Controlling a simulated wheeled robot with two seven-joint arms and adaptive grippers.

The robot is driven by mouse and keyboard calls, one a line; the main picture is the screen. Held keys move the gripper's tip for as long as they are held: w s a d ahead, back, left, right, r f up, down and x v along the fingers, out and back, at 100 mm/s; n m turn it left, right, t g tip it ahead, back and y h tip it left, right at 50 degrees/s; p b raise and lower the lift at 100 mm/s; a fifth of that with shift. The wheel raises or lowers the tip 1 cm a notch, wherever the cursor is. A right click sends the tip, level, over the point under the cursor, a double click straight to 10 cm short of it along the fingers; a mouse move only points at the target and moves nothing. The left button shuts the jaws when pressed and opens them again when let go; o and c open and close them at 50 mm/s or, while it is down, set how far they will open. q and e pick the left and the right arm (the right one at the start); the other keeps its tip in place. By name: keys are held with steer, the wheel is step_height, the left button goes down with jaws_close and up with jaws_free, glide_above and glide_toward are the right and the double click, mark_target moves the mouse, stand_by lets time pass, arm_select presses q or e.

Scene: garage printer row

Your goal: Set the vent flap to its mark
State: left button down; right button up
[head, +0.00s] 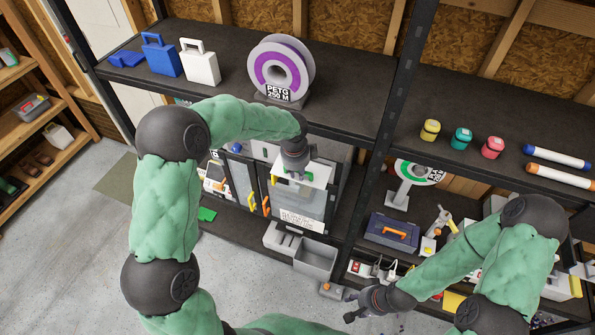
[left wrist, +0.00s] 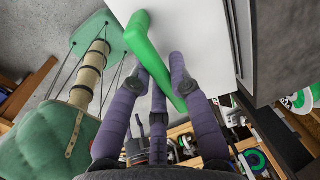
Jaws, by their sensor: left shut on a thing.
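A white panel (head: 318,172) sits at the top front of the printer enclosure (head: 300,207). In the left wrist view its white face (left wrist: 195,45) fills the upper middle, and a bent green lever (left wrist: 145,50) lies against it. I take this lever to be the vent flap's handle. My left gripper (head: 296,172) is at the panel, and its fingers (left wrist: 160,80) are closed around the lower part of the lever. The lever is hidden by the gripper in the head view. I cannot make out the mark. My right gripper (head: 352,306) is low in front of the shelves, away from the flap; its finger opening is unclear.
A filament spool (head: 281,68) stands on the upper shelf above the enclosure. Grey bins (head: 315,258) sit below it. The floor at left is clear.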

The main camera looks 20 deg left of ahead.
arm_select(q)
steer(key=c, duration=1.1)
jaws_free()
steer(key=r, duration=0.4)
steer(key=s+r, duration=0.1)
steer(key=r, duration=0.7)
steer(key=shift+s+a, duration=0.1)
steer(key=shift+s, duration=0.3)
steer(key=shift+f, duration=0.1)
